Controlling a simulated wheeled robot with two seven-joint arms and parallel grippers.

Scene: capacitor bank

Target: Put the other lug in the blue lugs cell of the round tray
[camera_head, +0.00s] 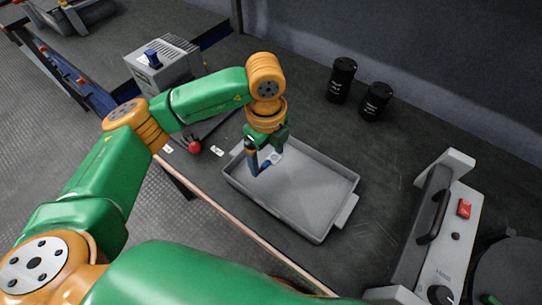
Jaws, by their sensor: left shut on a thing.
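My right gripper is out of view.
Two black cylinders (342,80) (376,101) stand at the back. A grey box with a blue part (152,58) is at the upper left. A red knob (194,147) is left of the tray. A device with a black handle (433,218) stands right.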

